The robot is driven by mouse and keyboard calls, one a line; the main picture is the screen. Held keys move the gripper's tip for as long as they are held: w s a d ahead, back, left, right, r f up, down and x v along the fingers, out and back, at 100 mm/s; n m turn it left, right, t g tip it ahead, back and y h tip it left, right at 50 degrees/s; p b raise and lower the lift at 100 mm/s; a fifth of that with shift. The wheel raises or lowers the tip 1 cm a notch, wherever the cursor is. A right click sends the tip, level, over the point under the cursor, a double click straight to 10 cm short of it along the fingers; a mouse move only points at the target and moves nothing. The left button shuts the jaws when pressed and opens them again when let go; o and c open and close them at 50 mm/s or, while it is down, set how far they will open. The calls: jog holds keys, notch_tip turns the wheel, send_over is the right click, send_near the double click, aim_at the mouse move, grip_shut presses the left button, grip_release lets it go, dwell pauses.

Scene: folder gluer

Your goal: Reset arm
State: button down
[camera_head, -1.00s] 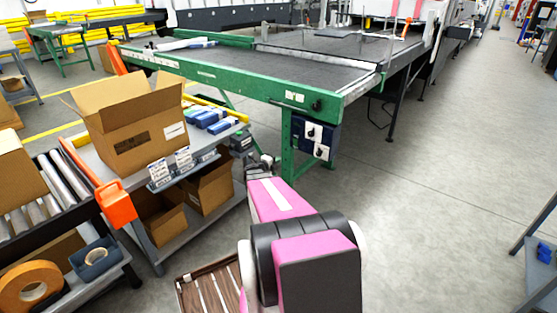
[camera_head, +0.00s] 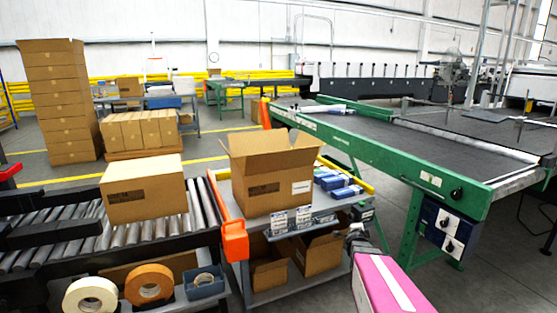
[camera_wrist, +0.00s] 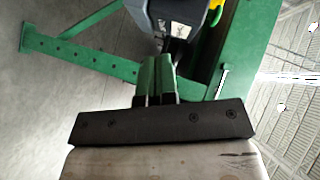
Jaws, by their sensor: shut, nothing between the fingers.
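My arm (camera_head: 392,285), pink with a white stripe, reaches in from the bottom right of the head view. My gripper (camera_head: 356,236) is at its far end, small and partly hidden, beside the right end of the grey cart and left of the green conveyor leg. In the wrist view, the two fingers of my gripper (camera_wrist: 156,78) are close together with nothing held. A dark grey device (camera_wrist: 180,18) with a yellow part sits just beyond the fingertips; I cannot tell whether they touch it.
An open cardboard box (camera_head: 270,175) and blue packs stand on the cart (camera_head: 232,205). The green-framed conveyor (camera_head: 400,165) with a control box (camera_head: 447,228) is on the right. A closed carton (camera_head: 145,188) rests on the roller conveyor (camera_head: 70,250) at left.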

jog(key=s+a+f+n+g+y, duration=0.1)
jog(key=s+a+n+g+y, duration=0.25)
jog(key=a+n, duration=0.35)
jog(key=s+a+n+g+y, duration=0.2)
jog(key=s+a+n+y, duration=0.25)
jog(key=a, duration=0.45)
jog(key=s+a+n+g+h, duration=0.2)
jog(key=s+n+g, duration=0.5)
jog(key=s, duration=0.9)
jog(key=shift+s+a+r+g, duration=0.15)
jog(key=shift+s+a+g, duration=0.2)
jog(key=shift+a+g, duration=0.2)
